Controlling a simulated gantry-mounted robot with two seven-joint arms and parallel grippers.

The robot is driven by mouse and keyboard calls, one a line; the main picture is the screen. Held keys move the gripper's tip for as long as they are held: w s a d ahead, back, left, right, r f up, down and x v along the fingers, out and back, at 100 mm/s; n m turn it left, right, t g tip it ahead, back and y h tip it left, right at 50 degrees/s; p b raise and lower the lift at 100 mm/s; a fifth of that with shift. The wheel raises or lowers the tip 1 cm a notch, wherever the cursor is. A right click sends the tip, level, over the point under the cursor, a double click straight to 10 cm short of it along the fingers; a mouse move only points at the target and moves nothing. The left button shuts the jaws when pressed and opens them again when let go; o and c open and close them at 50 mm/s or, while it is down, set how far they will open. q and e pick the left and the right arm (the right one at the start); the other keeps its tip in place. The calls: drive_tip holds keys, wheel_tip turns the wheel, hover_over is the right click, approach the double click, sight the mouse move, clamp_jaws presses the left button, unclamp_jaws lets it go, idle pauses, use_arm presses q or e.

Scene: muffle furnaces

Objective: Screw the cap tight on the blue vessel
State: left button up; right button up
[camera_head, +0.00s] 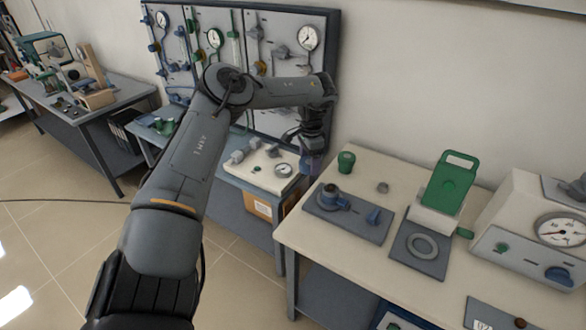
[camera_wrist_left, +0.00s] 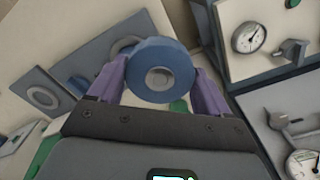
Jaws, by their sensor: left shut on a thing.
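My left gripper (camera_head: 311,165) hangs to the left of the work table's mat, its purple fingers pointing down. In the left wrist view its fingers (camera_wrist_left: 160,75) are shut on a round blue cap (camera_wrist_left: 160,58) with a grey centre. My right gripper is not in view.
To the right are a grey ring (camera_head: 422,246), a green-topped device (camera_head: 450,180) and a gauge box (camera_head: 535,240). A gauge panel (camera_head: 270,40) stands behind my arm.

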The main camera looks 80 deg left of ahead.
use_arm(q)
drive_tip(key=w+d, duration=0.1)
drive_tip(key=w, duration=0.1)
drive_tip(key=w+d+b, duration=0.1)
drive_tip(key=w, duration=0.1)
drive_tip(key=w+d+f, duration=0.1)
drive_tip(key=w+d, duration=0.1)
drive_tip(key=shift+w, duration=0.1)
drive_tip(key=shift+w+d+f+b, duration=0.2)
drive_tip(key=shift+w+b, duration=0.1)
drive_tip(key=shift+b, duration=0.05)
drive_tip(key=shift+f+b, duration=0.95)
drive_tip(key=shift+f, duration=0.8)
drive_tip(key=shift+f+b, duration=0.25)
drive_tip(key=shift+b, duration=0.2)
drive_tip(key=shift+f, duration=0.15)
idle(0.4)
drive_tip(key=shift+f+b, duration=0.35)
drive_tip(key=shift+b, duration=0.25)
idle(0.9)
